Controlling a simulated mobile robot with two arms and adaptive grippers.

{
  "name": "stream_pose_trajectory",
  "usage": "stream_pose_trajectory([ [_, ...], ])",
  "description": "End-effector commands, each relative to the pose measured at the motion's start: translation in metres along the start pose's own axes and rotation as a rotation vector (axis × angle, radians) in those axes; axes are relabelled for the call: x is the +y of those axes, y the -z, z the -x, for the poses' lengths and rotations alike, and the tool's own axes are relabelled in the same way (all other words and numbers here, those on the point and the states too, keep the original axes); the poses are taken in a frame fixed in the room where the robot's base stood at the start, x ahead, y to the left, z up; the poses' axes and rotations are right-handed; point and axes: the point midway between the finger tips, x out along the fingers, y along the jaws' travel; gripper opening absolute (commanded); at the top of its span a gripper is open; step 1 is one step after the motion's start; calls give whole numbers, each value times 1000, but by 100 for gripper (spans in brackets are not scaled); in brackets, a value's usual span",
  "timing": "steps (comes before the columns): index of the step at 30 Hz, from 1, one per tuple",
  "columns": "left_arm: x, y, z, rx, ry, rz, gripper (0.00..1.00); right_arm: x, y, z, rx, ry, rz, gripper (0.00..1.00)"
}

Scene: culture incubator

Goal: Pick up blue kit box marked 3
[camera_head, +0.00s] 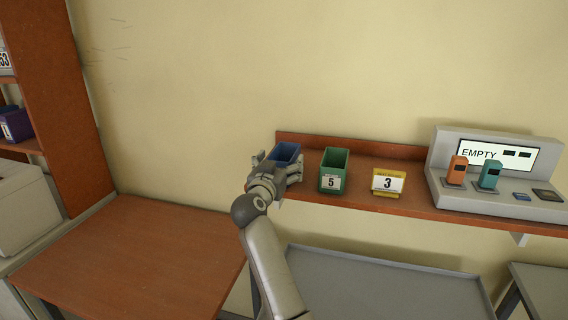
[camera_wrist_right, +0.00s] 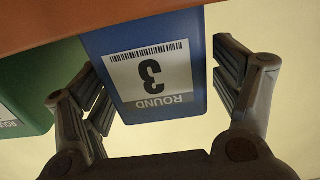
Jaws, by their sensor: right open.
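The blue kit box (camera_head: 285,153) stands at the left end of the wall shelf in the head view, partly hidden behind my right gripper (camera_head: 275,172). In the right wrist view the blue box (camera_wrist_right: 196,88) appears upside down, with a white label reading 3 and ROUND. My right gripper (camera_wrist_right: 168,100) is open, with one finger on each side of the box. My left gripper is not in view.
A green box marked 5 (camera_head: 333,170) stands just right of the blue box. A yellow card holder marked 3 (camera_head: 388,182) and a grey console reading EMPTY (camera_head: 490,150) are further right on the shelf (camera_head: 420,203). A brown table (camera_head: 140,255) lies below left.

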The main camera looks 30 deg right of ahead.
Motion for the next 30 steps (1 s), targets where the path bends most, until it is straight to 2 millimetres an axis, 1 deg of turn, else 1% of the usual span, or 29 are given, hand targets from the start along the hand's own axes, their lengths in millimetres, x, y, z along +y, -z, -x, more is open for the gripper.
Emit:
stream_pose_trajectory([
  [1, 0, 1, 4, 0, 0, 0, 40, 0, 2, -7, -1, -2, 2, 84],
  [3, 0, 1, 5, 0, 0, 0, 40, 0, 2, -15, 1, 0, 1, 84],
  [6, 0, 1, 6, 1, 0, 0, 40, 0, 1, -22, 0, -1, 0, 84],
  [14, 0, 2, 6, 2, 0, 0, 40, 0, 0, -24, 0, 0, -1, 84],
  [17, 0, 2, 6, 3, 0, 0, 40, 0, 0, -24, 0, 0, -1, 74],
  [25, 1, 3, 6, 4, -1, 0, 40, 0, 0, -24, 0, 0, 0, 39],
  [30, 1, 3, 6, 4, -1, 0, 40, 0, 0, -24, 1, 0, -1, 38],
])
